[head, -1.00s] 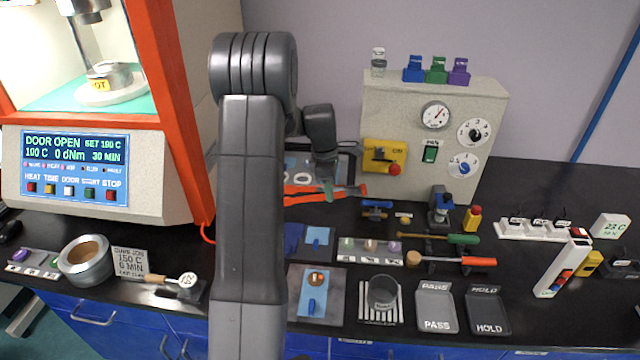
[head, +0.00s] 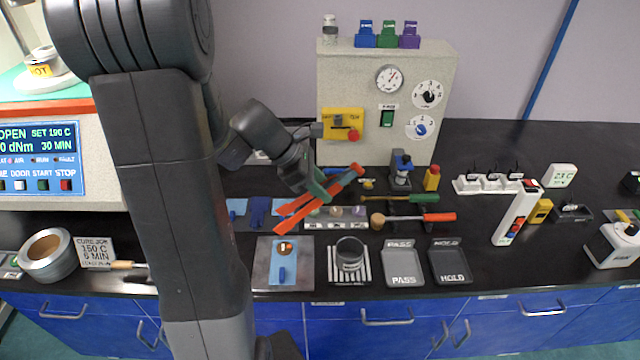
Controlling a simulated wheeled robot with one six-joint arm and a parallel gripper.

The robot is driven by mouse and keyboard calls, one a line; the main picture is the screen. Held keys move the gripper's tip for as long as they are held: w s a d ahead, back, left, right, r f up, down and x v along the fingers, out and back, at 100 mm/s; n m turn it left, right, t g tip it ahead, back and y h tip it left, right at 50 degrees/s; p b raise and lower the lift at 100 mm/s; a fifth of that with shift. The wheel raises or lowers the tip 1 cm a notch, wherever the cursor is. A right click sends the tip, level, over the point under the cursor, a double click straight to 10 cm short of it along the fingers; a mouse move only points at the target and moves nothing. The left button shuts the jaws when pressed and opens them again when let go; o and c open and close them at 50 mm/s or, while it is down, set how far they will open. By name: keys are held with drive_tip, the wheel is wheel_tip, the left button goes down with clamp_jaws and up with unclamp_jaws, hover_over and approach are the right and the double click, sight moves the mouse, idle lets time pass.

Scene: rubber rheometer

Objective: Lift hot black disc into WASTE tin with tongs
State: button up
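My gripper (head: 319,187) is shut on the red-orange tongs (head: 345,181), near the middle of their length. The tongs slant over the bench, with open arms pointing lower left. The arms are empty. I cannot make out a black disc; the rheometer chamber shows only partly at the left edge, with a metal die part marked HOT (head: 42,68). No WASTE label is readable. A dark grey cup (head: 350,254) stands on a striped mat, and a wide silver tin (head: 46,256) with a brown inside stands at the left.
My arm hides part of the rheometer and bench. PASS (head: 404,281) and HOLD (head: 450,281) trays lie at the front. A cream control box (head: 350,85) stands behind the tongs. Brushes, small bottles and a sample strip crowd the middle. Bare black bench lies at the back right.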

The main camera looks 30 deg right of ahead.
drive_tip(key=shift+f, duration=0.1)
wheel_tip(320, 180, down, 10)
drive_tip(key=b, duration=0.8)
drive_tip(key=shift+b, duration=0.35)
drive_tip(key=shift+c, duration=0.3)
clamp_jaws()
wheel_tip(320, 180, up, 12)
drive_tip(key=p, duration=1)
drive_tip(key=shift+p, duration=0.4)
